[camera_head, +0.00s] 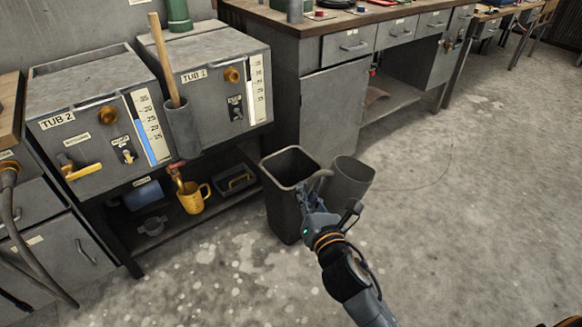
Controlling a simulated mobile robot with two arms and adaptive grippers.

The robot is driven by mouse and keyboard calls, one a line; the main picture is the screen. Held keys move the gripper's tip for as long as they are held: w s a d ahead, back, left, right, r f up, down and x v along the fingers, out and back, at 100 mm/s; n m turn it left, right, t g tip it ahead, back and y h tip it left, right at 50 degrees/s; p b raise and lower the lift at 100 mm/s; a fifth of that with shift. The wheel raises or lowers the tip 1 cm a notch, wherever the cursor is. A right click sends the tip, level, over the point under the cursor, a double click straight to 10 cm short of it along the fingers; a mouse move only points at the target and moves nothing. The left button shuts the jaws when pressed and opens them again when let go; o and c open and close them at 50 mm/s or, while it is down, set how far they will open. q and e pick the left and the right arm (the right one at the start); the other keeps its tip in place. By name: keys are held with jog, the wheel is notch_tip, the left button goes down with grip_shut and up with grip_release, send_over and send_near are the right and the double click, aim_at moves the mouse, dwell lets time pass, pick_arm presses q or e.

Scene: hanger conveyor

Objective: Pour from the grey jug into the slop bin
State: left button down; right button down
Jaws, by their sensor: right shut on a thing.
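The grey jug (351,184) is just right of the slop bin, its open top facing up and looking nearly upright. My right gripper (312,196) is shut on the jug on its left side, where the handle is, partly hidden by the fingers. The slop bin (283,205) is a tall dark square bin standing on the floor with its open top up. The gripper overlaps the bin's right side in the picture; I cannot tell whether they touch. The jug's contents are not visible. My left gripper is not in view.
Tub 2 (90,125) and Tub 1 (215,90) stand at the left. A yellow jug (192,198) sits on the shelf below them. A workbench (330,85) stands behind the bin. The concrete floor (470,220) at the right is clear.

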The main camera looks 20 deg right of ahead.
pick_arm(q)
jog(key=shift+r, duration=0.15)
pick_arm(e)
jog(key=shift+w, duration=0.25)
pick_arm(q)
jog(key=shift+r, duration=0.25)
pick_arm(e)
jog(key=shift+w+f, duration=0.1)
jog(key=shift+w, duration=0.2)
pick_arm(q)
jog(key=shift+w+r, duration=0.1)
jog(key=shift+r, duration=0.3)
pick_arm(e)
jog(key=shift+w+a+f, duration=0.1)
jog(key=shift+w+f, duration=0.25)
jog(key=shift+w, duration=0.2)
pick_arm(q)
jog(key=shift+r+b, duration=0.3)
jog(key=shift+b, duration=0.05)
pick_arm(e)
jog(key=shift+w+f, duration=0.15)
jog(key=shift+w, duration=0.15)
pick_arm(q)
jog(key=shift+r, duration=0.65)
pick_arm(e)
jog(key=shift+w+a+f, duration=0.1)
jog(key=shift+w+f, duration=0.25)
jog(key=shift+w, duration=0.2)
